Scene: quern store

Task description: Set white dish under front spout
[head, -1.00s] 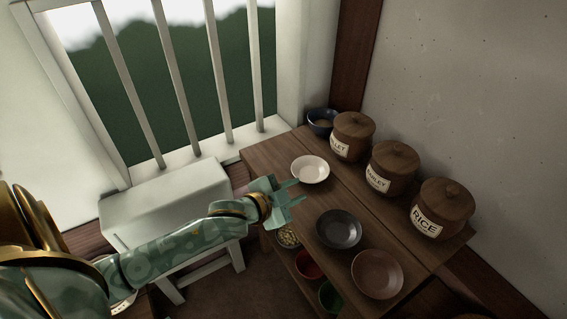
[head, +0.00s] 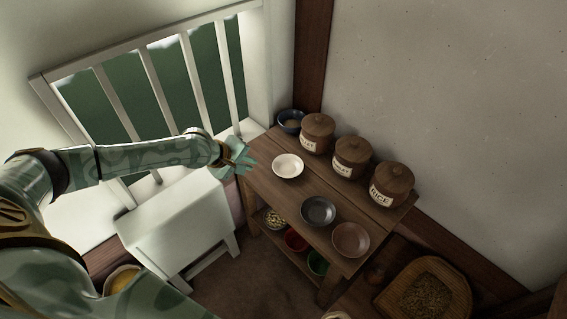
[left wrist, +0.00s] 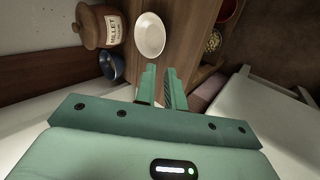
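The white dish (head: 288,166) lies empty on the far part of the wooden shelf table's top. It also shows in the left wrist view (left wrist: 150,35), just beyond my fingertips. My left gripper (head: 248,163) is to the left of the dish, near the table's edge, and does not touch it. In the left wrist view its two fingers (left wrist: 161,84) stand apart with nothing between them, so it is open. My right gripper is not in view. I cannot make out a spout in either view.
A dark dish (head: 318,211) and a brown dish (head: 350,239) lie nearer on the table (head: 266,182). Lidded jars, one a rice jar (head: 391,185), line the wall side with a blue bowl (head: 290,121). A white bench (head: 178,215) stands left. A grain tray (head: 462,290) is lower right.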

